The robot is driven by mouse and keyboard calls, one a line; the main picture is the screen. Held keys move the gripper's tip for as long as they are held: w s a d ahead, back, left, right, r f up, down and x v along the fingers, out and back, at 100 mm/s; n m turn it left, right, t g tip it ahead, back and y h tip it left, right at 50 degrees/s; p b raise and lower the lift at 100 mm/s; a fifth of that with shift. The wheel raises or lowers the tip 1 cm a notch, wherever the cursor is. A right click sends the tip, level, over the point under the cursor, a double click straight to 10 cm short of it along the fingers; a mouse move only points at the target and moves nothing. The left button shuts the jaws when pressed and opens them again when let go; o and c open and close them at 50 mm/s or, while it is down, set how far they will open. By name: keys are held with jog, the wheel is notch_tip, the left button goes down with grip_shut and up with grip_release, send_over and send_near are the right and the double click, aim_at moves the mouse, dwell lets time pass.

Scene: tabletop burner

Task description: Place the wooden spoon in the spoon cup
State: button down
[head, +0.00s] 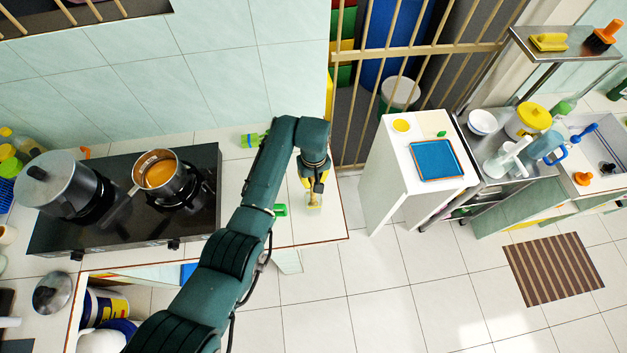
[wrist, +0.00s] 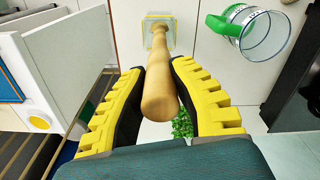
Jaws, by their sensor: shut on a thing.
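The wooden spoon shows in the wrist view as a light brown rounded handle (wrist: 160,90) between my gripper's (wrist: 158,95) yellow-and-black fingers, which are shut on it. The handle runs away from the camera toward a small square, yellowish, see-through container (wrist: 172,37), apparently the spoon cup. The spoon's far end overlaps this container; I cannot tell whether it is inside or above it. In the head view my gripper (head: 315,185) points down over the right end of the counter, and the yellowish container (head: 314,203) shows just below it.
A clear mug with a green handle (wrist: 262,33) is close to the container. A black cooktop (head: 120,225) holds a large lidded pot (head: 60,185) and a saucepan (head: 165,178). A green bottle (head: 252,140) lies at the wall. A white cabinet (head: 415,180) stands across a floor gap.

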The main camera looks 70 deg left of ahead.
jog(key=shift+f, duration=0.85)
jog(key=c, duration=1)
grip_release()
jog(key=shift+c, duration=0.2)
notch_tip(320, 180, up, 12)
jog(key=shift+d+r, duration=0.1)
jog(key=shift+r, duration=0.05)
